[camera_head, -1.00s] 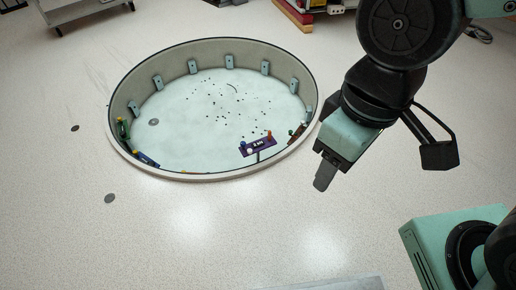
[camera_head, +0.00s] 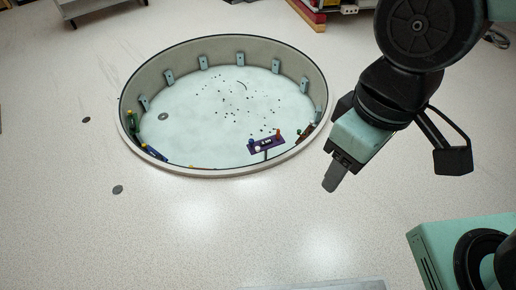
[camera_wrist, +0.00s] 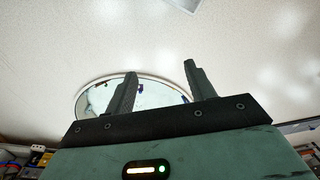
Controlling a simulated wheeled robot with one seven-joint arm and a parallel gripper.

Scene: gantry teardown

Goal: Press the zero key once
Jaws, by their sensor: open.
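A small purple panel (camera_head: 267,146) stands on a post inside the round walled pit, near its front right rim. It carries a blue knob (camera_head: 251,142), an orange-red knob (camera_head: 278,134) and small white marks. The marks are too small to read, and I cannot pick out a zero key. My gripper (camera_head: 332,186) hangs empty over the pale floor, right of the pit and well apart from the panel. In the wrist view my gripper (camera_wrist: 160,70) has its two fingers spread, with the pit behind them.
The round pit (camera_head: 185,174) has a raised rim and several grey brackets on its inner wall. Dark specks lie on its floor. Blue and green items sit at its left edge. A red-and-yellow stack (camera_head: 308,12) stands at the back.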

